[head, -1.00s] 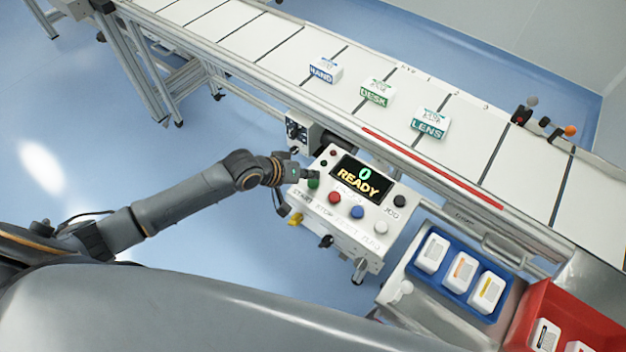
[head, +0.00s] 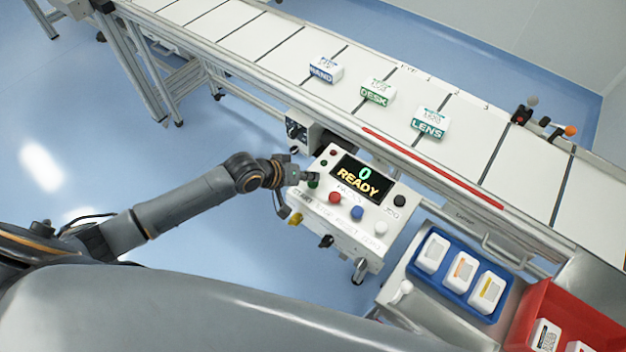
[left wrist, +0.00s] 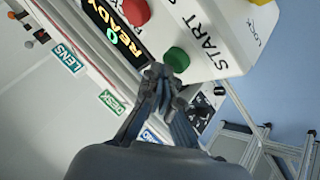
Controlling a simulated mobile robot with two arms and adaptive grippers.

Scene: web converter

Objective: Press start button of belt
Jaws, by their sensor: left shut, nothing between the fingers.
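The white control box (head: 322,210) stands at the belt's near side. Its display (head: 362,177) reads "0 READY". The green start button (head: 313,184) is at the panel's left, beside the red button (head: 335,197). My right gripper is not in view.
A blue tray (head: 457,294) and a red bin (head: 532,318) lie to the right. Blue (head: 358,213), white and black buttons share the panel.

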